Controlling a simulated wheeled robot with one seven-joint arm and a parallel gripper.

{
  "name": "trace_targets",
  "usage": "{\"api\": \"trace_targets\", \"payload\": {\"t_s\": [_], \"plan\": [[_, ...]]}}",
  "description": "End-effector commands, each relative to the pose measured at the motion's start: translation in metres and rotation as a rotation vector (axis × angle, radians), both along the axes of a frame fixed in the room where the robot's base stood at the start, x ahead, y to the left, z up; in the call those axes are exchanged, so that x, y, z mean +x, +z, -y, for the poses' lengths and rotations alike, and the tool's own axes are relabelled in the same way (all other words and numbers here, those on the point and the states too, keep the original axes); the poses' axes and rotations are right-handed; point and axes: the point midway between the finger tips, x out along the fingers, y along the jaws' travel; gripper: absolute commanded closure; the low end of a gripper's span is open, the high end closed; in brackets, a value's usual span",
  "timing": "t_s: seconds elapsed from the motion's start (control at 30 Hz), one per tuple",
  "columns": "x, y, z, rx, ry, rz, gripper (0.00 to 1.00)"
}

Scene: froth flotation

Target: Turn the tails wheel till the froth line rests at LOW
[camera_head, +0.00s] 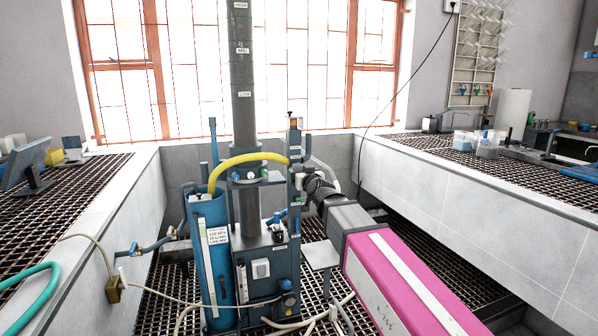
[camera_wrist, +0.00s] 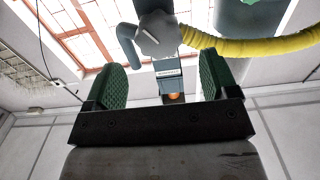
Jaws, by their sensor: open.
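The tall grey column (camera_head: 245,75) stands at the centre of the head view, with HIGH, MID and LOW labels (camera_head: 242,94) from top to bottom. No froth line can be made out on it. My gripper (camera_head: 309,178) is beside the blue upright post (camera_head: 295,150), right of the column. In the wrist view its two green-padded fingers (camera_wrist: 161,85) are wide apart, with nothing held between them. The post (camera_wrist: 170,78) shows beyond the gap, below a grey rounded fitting (camera_wrist: 158,38). I cannot tell for certain which part is the tails wheel; my gripper may hide it.
A yellow hose (camera_head: 240,160) arches across the column's front and crosses the wrist view. A blue cylinder (camera_head: 209,255) stands to the left. Grated benches flank the rig, the right one (camera_head: 500,170) carrying beakers. Cables and hoses lie on the floor grating.

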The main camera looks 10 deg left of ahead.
Motion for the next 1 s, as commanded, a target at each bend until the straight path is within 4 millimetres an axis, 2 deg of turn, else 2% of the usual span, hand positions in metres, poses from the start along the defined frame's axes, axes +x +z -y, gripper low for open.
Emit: {"api": "trace_targets", "payload": {"t_s": [0.03, 0.1, 0.27, 0.7, 0.77, 0.87, 1.0], "plan": [[-0.014, 0.0, 0.008, 0.0, 0.0, 0.0, 0.2], [-0.025, 0.0, 0.015, 0.0, 0.0, 0.0, 0.2], [-0.041, 0.001, 0.025, 0.0, 0.0, 0.0, 0.2], [-0.042, -0.004, 0.03, -0.005, -0.001, -0.011, 0.2], [-0.04, -0.015, 0.036, -0.021, -0.002, -0.036, 0.2], [-0.034, -0.049, 0.058, -0.068, -0.007, -0.122, 0.2], [-0.03, -0.12, 0.109, -0.158, -0.029, -0.317, 0.2]]}}
